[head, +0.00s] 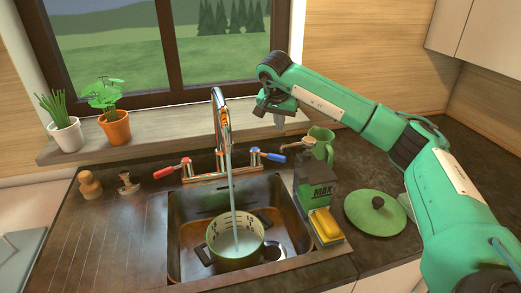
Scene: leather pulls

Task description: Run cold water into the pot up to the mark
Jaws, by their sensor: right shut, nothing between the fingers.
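The green pot (238,262) stands in the sink under the copper tap (222,122). A thin stream of water (231,185) runs from the spout into it. Dark marks show on the pot's pale inner wall; the exact water level is hard to read. The tap has a blue lever (274,157) pointing right and a red lever (166,172) pointing left. My right gripper (278,122) is shut and empty, above and behind the blue lever, apart from it, in front of the window sill. My left gripper is out of view.
Right of the sink are a dark box marked MAX (315,185), a yellow sponge (326,224), a green jug (322,142) and a green lid (375,212). Two potted plants (116,127) stand on the sill. Two small brown objects (90,186) stand left. The left counter is mostly clear.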

